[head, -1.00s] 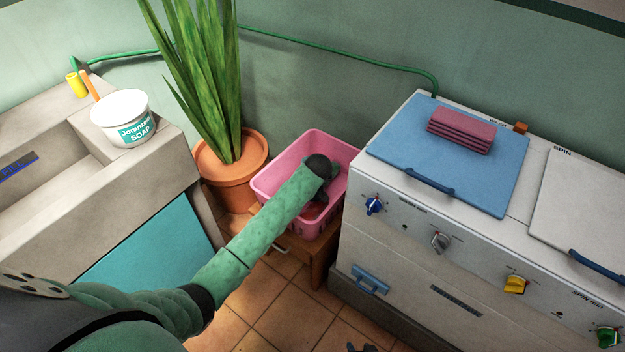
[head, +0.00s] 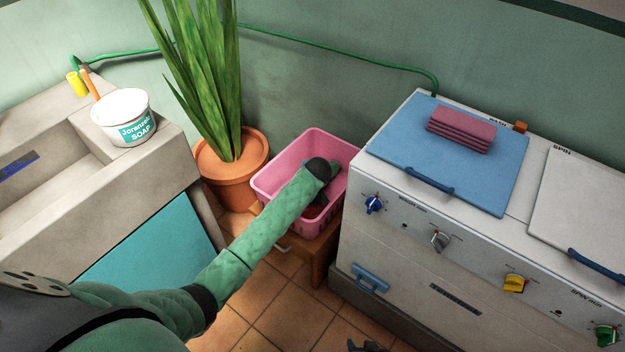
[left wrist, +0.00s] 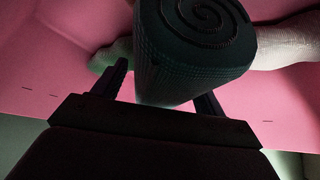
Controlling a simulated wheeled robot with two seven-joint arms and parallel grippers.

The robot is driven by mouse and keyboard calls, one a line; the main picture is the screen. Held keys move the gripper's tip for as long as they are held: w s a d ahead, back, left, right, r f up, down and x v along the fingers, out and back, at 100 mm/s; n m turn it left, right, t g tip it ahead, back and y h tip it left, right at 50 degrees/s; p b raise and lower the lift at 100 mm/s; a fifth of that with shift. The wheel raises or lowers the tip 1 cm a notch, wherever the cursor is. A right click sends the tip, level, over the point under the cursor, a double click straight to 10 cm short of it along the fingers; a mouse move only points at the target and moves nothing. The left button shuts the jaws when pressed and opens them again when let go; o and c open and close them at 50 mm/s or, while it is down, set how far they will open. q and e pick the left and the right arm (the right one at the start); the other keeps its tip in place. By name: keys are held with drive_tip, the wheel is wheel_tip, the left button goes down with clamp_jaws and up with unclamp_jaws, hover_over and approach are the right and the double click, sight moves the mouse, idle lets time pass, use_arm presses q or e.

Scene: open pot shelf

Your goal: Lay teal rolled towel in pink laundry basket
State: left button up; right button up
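The pink laundry basket (head: 268,190) stands on a small wooden stool between the plant and the washing machine. My left arm reaches into it; its gripper is mostly hidden behind the arm in the head view. In the left wrist view, the dark teal rolled towel (left wrist: 190,60), its spiral end showing, is in front of my left gripper (left wrist: 155,85). The fingers stand apart, with a thin gap beside the left finger; the towel covers part of the right one. Pink basket walls surround them. My right gripper (head: 366,346) only just shows at the bottom edge.
A potted plant (head: 230,175) stands left of the basket, and the washing machine (head: 400,230) with folded pink cloths (head: 461,130) on its blue lid stands right. A soap tub (head: 123,118) is on the sink. A pale cloth (left wrist: 290,42) shows beside the towel.

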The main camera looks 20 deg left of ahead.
use_arm(q)
drive_tip(key=shift+o, duration=0.5)
drive_tip(key=shift+r, duration=0.25)
drive_tip(key=v, duration=0.4)
drive_tip(key=shift+w, duration=0.2)
drive_tip(key=v, duration=0.7)
drive_tip(key=shift+s+r, duration=0.1)
drive_tip(key=shift+r, duration=0.1)
drive_tip(key=shift+s+d+r, duration=0.15)
drive_tip(key=shift+s+r, duration=0.2)
drive_tip(key=shift+r, duration=0.25)
use_arm(e)
drive_tip(key=shift+r, duration=0.45)
